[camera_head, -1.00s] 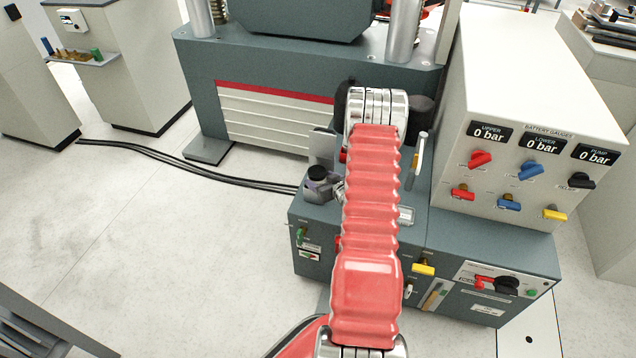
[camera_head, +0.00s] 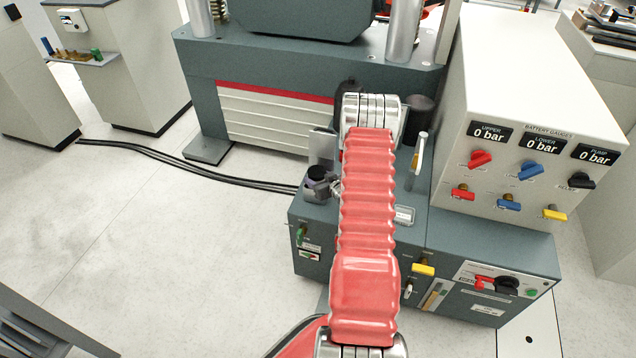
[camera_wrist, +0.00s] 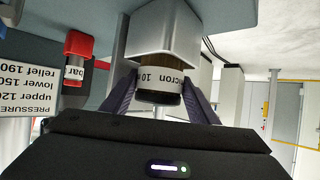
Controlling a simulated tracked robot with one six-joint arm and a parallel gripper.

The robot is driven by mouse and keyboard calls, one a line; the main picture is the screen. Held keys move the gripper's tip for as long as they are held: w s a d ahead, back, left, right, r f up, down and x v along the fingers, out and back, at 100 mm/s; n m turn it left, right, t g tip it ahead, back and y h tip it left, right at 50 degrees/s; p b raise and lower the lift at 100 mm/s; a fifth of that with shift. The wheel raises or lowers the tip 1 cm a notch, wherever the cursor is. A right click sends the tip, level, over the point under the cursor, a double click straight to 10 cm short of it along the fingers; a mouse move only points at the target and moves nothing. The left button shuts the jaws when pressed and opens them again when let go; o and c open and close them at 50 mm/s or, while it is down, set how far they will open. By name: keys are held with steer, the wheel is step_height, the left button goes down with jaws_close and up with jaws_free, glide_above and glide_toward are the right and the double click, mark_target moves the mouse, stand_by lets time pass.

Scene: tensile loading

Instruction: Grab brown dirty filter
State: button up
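In the wrist view a brown cylinder with a white "micron 10" label and a dark end, the filter (camera_wrist: 159,76), shows at the upper middle. Part of it is hidden by a pale grey metal housing (camera_wrist: 165,38) with slanted sides. My gripper (camera_wrist: 160,88) has one dark finger on each side of the filter, very close to its sides. I cannot tell whether the fingers press on it.
A red-capped cylinder (camera_wrist: 76,58) and a pressure label (camera_wrist: 22,98) are beside the filter. In the head view a black-capped part (camera_head: 318,174) stands left of my arm on the dark cabinet (camera_head: 480,258). A gauge box (camera_head: 540,130) rises at the right. Open floor lies left.

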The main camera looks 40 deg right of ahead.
steer(key=c, duration=0.6)
steer(key=shift+c, duration=0.2)
steer(key=shift+r, duration=0.1)
step_height(320, 180, up, 28)
stand_by(0.6)
stand_by(0.4)
